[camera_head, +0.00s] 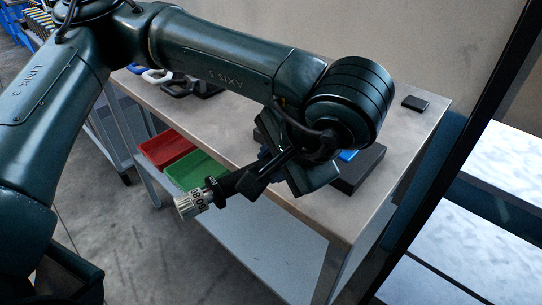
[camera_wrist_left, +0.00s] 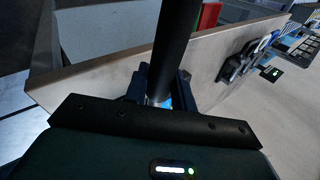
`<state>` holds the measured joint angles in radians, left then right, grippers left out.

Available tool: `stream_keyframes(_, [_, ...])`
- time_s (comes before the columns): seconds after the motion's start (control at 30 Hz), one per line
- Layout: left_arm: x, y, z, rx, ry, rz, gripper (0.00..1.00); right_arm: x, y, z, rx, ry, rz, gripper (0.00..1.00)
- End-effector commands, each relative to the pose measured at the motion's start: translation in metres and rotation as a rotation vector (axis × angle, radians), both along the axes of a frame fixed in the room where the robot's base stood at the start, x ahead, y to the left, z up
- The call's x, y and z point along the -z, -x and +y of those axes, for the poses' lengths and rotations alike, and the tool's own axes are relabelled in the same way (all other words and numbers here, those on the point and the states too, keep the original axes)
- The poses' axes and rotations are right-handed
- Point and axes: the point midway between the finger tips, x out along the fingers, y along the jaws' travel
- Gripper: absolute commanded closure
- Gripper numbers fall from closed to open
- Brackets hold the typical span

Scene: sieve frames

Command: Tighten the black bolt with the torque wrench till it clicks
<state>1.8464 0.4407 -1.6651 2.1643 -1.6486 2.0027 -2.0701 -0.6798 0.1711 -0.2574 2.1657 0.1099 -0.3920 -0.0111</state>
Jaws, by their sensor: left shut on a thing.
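The torque wrench (camera_head: 194,203) shows in the head view as a black handle with a silver end knob marked with numbers. It sticks out past the bench's front edge towards the lower left. My left gripper (camera_head: 262,172) is shut on it, above the bench edge. In the left wrist view the black wrench shaft (camera_wrist_left: 176,45) runs up between the fingers of my gripper (camera_wrist_left: 163,86). The wrench's far end is hidden behind my gripper and wrist. I cannot make out the black bolt. My right gripper is in neither view.
A dark block (camera_head: 360,171) with a blue part (camera_head: 347,155) lies on the grey bench (camera_head: 400,135), partly behind my wrist. A small black box (camera_head: 415,103) lies at the back right. Red (camera_head: 166,148) and green (camera_head: 192,170) bins sit below the bench top. A black post (camera_head: 455,150) stands at right.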

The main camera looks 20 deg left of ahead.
Motion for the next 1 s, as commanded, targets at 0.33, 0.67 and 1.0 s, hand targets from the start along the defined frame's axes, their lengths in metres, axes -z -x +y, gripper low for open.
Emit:
stream_keyframes(0.33, [-0.002,0.0,-0.003,-0.02,0.001,-0.006,1.0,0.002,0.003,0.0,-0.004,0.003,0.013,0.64])
stream_keyframes(0.67, [-0.002,0.006,-0.013,-0.093,0.0,-0.006,1.0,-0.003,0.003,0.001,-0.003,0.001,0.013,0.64])
stream_keyframes(1.0, [-0.003,0.008,-0.018,-0.117,0.0,-0.006,1.0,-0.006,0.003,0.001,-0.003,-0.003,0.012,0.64])
